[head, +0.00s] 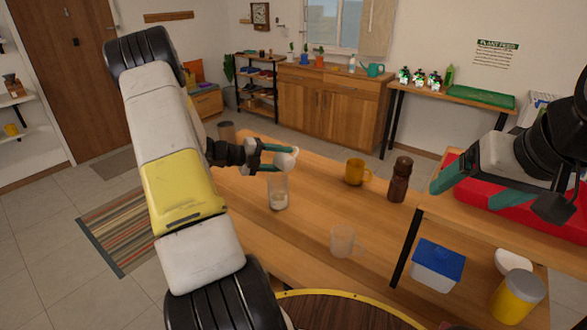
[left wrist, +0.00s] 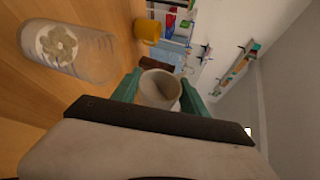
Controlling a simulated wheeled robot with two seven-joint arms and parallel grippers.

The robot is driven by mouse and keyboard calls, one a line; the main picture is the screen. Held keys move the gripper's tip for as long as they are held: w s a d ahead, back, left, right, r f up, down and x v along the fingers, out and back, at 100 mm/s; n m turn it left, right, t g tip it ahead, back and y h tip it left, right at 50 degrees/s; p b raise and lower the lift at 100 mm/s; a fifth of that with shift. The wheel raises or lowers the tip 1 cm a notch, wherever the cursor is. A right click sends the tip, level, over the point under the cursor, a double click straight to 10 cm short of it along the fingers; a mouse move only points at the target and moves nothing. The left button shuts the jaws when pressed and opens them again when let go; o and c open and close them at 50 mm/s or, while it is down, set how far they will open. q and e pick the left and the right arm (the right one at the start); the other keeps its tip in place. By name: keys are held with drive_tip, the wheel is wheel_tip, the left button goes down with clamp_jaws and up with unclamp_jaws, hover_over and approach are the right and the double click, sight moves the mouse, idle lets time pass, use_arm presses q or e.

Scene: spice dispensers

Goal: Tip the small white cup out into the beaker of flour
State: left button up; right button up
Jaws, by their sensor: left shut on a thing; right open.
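My left gripper (head: 281,158) is shut on the small white cup (head: 288,160), held above the table just over the clear beaker (head: 278,192). In the left wrist view the cup (left wrist: 160,90) sits between the teal fingers with its mouth showing; its inside looks pale, and I cannot tell how much is in it. The beaker (left wrist: 75,52) stands apart from the cup in that view, with pale, lumpy-looking matter at its bottom. My right gripper (head: 463,188) is open and empty at the right, over the raised shelf.
A yellow mug (head: 355,172) and a brown mill (head: 401,180) stand right of the beaker. A clear cup (head: 342,240) stands nearer me. A dark container (head: 226,131) is at the table's far left. A blue-lidded box (head: 438,265) and a yellow jar (head: 517,296) are at lower right.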

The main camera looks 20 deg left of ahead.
use_arm(q)
drive_tip(key=shift+w+a+r+n+h, duration=0.1)
drive_tip(key=shift+w+a+n+h, duration=0.1)
drive_tip(key=shift+n+h, duration=0.35)
drive_tip(key=shift+w+a+n+h, duration=0.1)
drive_tip(key=shift+a+n+h, duration=0.2)
drive_tip(key=shift+n, duration=0.45)
idle(1.4)
drive_tip(key=shift+w+a+n+h, duration=0.1)
drive_tip(key=shift+n+h, duration=0.3)
drive_tip(key=shift+n, duration=0.25)
drive_tip(key=shift+w+a+n+h, duration=0.1)
drive_tip(key=shift+n+h, duration=0.25)
drive_tip(key=shift+n, duration=0.3)
idle(1.3)
